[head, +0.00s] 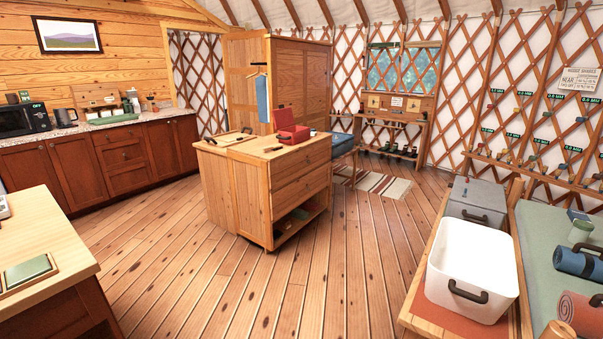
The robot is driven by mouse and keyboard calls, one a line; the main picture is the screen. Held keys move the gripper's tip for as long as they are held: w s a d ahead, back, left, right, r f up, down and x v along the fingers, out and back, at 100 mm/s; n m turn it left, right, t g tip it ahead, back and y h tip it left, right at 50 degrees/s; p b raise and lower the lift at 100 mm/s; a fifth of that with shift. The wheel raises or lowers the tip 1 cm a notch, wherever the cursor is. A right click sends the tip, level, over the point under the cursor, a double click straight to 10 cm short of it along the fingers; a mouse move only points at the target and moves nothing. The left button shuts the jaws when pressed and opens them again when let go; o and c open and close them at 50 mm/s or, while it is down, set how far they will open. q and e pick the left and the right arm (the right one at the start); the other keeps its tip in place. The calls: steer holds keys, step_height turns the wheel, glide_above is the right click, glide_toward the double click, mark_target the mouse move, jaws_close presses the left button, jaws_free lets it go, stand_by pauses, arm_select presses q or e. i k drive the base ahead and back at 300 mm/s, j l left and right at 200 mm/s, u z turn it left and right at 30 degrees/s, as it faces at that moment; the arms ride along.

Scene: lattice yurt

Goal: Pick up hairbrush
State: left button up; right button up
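I cannot make out a hairbrush for certain in the head view. A small dark item (273,149) lies on top of the wooden dresser (290,185) in the middle of the room, too small to identify. A red open box (293,136) stands on the same top, with a small dark round item (313,132) beside it. Neither of my grippers is in view.
A white tub (470,262) and grey box (478,200) stand on a bench at the right. A wooden counter (40,235) is at the near left; kitchen cabinets (120,160) line the left wall. Open plank floor (260,290) lies before the dresser.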

mark_target(274, 147)
steer(key=i, duration=0.7)
steer(key=i+z, duration=0.1)
steer(key=i, duration=0.6)
steer(key=i+j, duration=0.15)
steer(key=i, duration=0.55)
steer(key=i+z, duration=0.1)
steer(key=i, duration=0.6)
steer(key=i+j, duration=0.2)
steer(key=i, duration=0.5)
steer(key=z, duration=0.6)
